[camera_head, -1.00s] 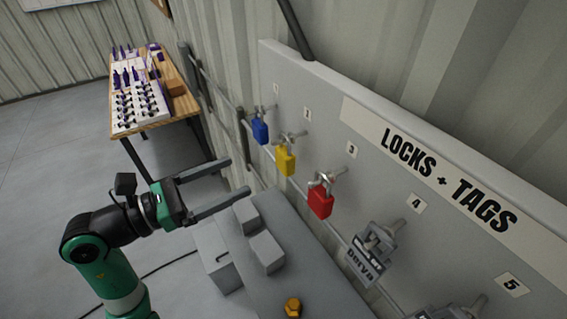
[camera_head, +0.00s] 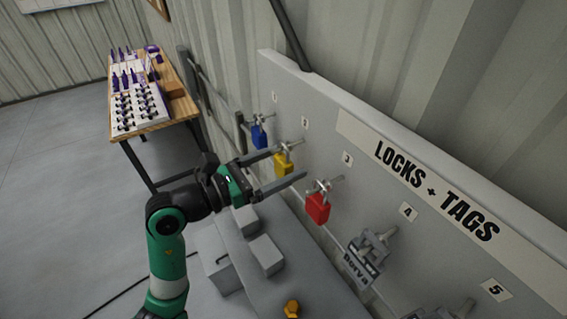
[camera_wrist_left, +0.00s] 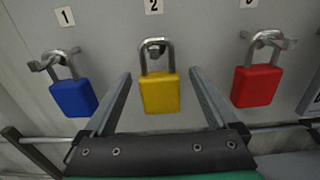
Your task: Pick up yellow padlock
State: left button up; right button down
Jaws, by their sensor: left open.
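The yellow padlock (camera_head: 283,165) hangs by its shackle on a peg of the grey board, under label 2. It also shows in the left wrist view (camera_wrist_left: 160,93), upright, between the fingers. My left gripper (camera_head: 289,167) is open, with one finger on each side of the yellow padlock. In the wrist view (camera_wrist_left: 158,80) gaps show between each finger and the padlock body, so no grip is seen. My right gripper is not in view.
A blue padlock (camera_head: 259,136) hangs to the left and a red padlock (camera_head: 317,207) to the right, both close to the fingers. Tags (camera_head: 361,265) hang further right. A grey bench (camera_head: 245,262) with blocks stands below. A wooden table (camera_head: 178,104) is at the back left.

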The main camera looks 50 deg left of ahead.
pick_arm(q)
grip_shut()
dwell(0.4)
